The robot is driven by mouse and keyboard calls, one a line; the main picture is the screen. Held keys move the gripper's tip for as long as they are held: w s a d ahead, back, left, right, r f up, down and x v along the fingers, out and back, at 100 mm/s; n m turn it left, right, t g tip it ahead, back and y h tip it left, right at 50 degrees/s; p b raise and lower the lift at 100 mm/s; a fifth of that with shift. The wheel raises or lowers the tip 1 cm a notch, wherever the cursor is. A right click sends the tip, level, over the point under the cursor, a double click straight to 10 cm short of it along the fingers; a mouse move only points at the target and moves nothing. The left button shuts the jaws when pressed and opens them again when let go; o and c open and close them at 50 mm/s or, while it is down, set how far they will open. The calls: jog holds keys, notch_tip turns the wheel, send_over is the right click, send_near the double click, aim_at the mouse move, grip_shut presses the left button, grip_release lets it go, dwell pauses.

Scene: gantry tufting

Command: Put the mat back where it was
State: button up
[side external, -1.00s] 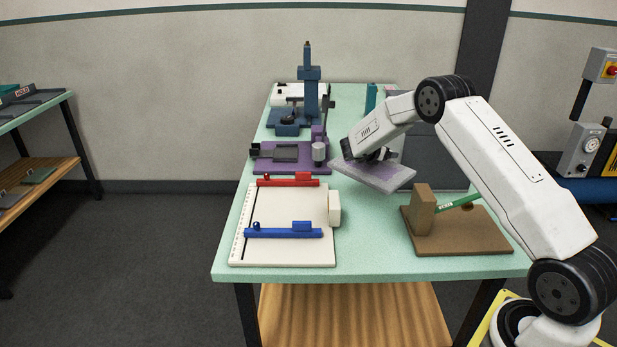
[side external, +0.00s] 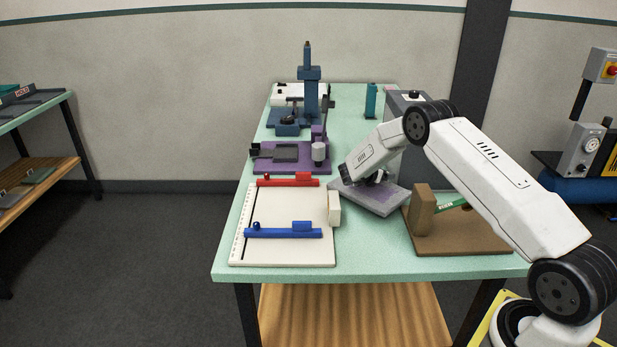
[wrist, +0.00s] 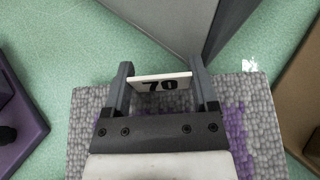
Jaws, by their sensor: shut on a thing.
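The mat (side external: 386,199) is a grey looped square with purple patches. In the side view it is at or just above the green table, between the white board and the brown stand; I cannot tell whether it touches the table. My gripper (side external: 375,178) is over the mat. In the wrist view my gripper (wrist: 160,75) is shut on an upright white tag (wrist: 160,84) marked 70, which stands on the mat (wrist: 270,115). The mat's middle is hidden behind my gripper.
A white board (side external: 285,205) with red and blue bars lies left of the mat. A purple fixture (side external: 340,160) stands behind it on the left. A brown stand (side external: 460,235) is close on the right. A grey block (side external: 412,165) stands behind the mat.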

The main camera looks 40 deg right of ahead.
jog(key=shift+f, duration=0.55)
jog(key=o, duration=1.3)
jog(key=shift+r, duration=0.5)
notch_tip(320, 180, up, 5)
send_over(359, 194)
jog(key=shift+f, duration=0.15)
